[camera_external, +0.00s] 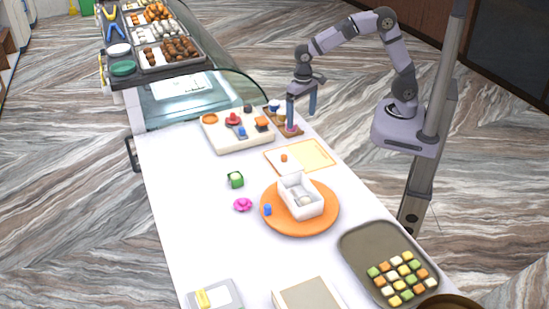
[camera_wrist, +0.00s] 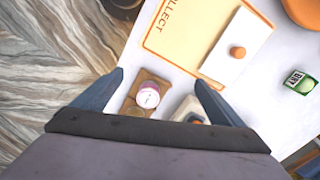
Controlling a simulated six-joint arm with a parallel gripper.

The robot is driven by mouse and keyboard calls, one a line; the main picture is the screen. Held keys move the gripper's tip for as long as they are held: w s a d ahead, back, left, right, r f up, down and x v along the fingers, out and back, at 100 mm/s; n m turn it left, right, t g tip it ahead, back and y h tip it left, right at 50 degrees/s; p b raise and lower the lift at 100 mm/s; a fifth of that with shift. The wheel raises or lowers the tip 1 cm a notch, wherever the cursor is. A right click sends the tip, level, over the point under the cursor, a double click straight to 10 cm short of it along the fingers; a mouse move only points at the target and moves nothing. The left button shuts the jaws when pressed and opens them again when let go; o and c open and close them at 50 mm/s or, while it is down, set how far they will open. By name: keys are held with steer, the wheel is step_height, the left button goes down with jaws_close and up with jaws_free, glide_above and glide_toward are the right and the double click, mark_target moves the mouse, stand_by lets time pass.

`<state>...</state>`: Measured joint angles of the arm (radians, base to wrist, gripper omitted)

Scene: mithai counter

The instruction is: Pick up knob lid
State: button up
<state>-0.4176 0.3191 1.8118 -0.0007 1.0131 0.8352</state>
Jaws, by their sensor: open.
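The knob lid (camera_wrist: 222,62) is a flat white rectangle with an orange knob, lying partly on the cream "COLLECT" mat in the wrist view. In the external view the lid (camera_external: 280,165) lies at the mat's left side, behind the white box. My gripper (camera_external: 301,112) is open and empty, pointing down near the counter's far right edge. In the wrist view my gripper (camera_wrist: 159,80) has its fingers apart on either side of a small purple jar with a white top (camera_wrist: 148,95). The lid is ahead and to the right of the fingers, untouched.
An orange round board (camera_external: 325,222) holds an open white box (camera_external: 313,210) and a blue piece. A tray with several sweets (camera_external: 375,240) is front right.

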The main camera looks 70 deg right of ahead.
steer(key=w+a+m, duration=0.2)
steer(key=a, duration=0.6)
steer(key=m+b, duration=0.2)
glide_above(284, 155)
steer(key=shift+a+f, duration=0.45)
steer(key=shift+f, duration=0.2)
steer(key=shift+s+d+f+p, duration=0.1)
steer(key=shift+d+f+p, duration=0.1)
steer(key=shift+f+p, duration=1)
steer(key=shift+d+f+p, duration=0.2)
steer(key=shift+f+p, duration=0.5)
steer(key=shift+f, duration=1.8)
steer(key=c, duration=1.1)
